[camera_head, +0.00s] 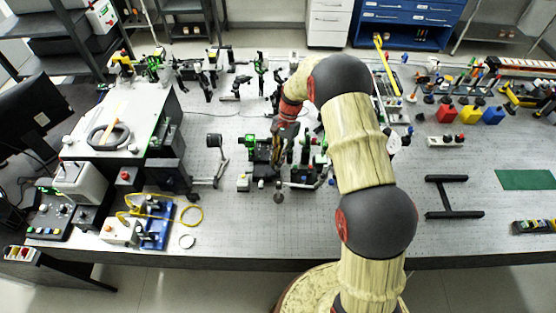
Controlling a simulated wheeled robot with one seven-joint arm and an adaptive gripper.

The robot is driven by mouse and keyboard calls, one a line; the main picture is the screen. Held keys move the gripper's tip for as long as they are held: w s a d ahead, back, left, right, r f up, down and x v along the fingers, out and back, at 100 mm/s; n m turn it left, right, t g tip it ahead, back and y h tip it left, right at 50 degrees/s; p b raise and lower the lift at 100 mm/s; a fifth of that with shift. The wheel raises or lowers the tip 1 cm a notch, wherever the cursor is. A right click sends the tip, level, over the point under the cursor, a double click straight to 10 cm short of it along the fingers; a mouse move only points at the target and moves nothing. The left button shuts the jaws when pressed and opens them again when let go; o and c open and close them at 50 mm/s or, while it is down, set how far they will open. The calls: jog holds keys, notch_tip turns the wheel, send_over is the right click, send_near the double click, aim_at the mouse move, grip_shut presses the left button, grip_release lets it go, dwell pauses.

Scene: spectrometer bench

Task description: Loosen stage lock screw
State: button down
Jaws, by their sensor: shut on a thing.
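My gripper (281,155) is at the end of my arm, near the middle of the optical bench. It points down at a small black stage with green parts (258,150). Its fingers are shut on a small part there, at the stage's right side. The part fits the stage lock screw, but the fingers cover it and it is too small to make out. A small round knob (278,198) shows just in front of the stage. My arm hides part of the bench to the right of the gripper.
More black and green mounts (305,170) stand close to the right of my gripper. A black post holder (215,143) stands to the left. A black H-shaped frame (453,197) lies to the right. The front middle of the perforated bench (235,225) is clear.

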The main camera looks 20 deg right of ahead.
jog(key=n+g+h, duration=0.1)
jog(key=n, duration=0.3)
jog(key=shift+w+a+n, duration=0.1)
jog(key=shift+n, duration=0.2)
dwell(0.3)
jog(key=c, duration=1.8)
grip_release()
jog(key=v, duration=1.2)
jog(key=shift+a, duration=0.25)
jog(key=shift+w, duration=0.1)
